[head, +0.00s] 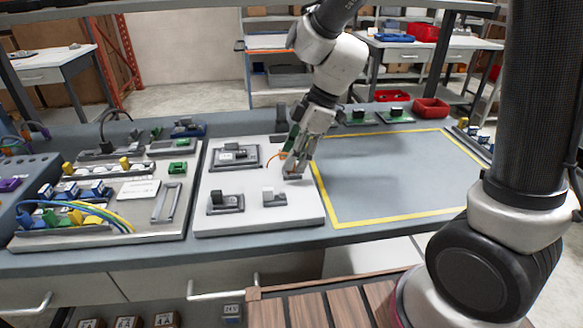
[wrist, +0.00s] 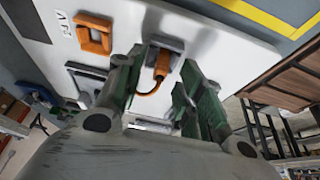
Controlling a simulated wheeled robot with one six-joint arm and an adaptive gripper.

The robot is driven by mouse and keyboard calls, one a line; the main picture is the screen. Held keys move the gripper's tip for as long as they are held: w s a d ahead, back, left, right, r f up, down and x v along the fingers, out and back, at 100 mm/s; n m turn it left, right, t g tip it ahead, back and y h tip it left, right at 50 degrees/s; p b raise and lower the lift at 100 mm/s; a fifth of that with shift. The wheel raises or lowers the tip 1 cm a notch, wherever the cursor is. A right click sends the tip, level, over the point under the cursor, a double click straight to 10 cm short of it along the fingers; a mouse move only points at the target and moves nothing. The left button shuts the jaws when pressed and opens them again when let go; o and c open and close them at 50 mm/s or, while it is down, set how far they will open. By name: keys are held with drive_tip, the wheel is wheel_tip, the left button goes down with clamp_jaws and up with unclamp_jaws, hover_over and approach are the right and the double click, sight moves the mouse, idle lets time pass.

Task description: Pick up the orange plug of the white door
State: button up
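The orange plug (wrist: 161,68) shows in the wrist view, upright against a grey holder (wrist: 166,43), with an orange cable looping below it. My gripper (wrist: 162,72) is open, its green-padded fingers on either side of the plug; I cannot tell whether they touch it. In the head view my gripper (head: 296,172) is low over the right part of a white panel (head: 250,218) and hides the plug. A bit of orange cable (head: 274,157) shows to its left. An orange frame-like part (wrist: 95,34) sits on the white panel beside a printed label.
A grey framed module (head: 233,156), a dark block (head: 224,203) and a pale block (head: 273,197) stand on the panel. A board with connectors and cables (head: 110,200) lies to the left. A yellow-bordered area (head: 390,175) to the right is empty. Red bins (head: 431,108) stand behind.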

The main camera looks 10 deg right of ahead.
drive_tip(key=shift+a+f, duration=0.2)
drive_tip(key=shift+f, duration=0.25)
drive_tip(key=shift+c, duration=0.5)
clamp_jaws()
wheel_tip(320, 180, up, 10)
drive_tip(key=shift+r, duration=1.1)
idle(0.5)
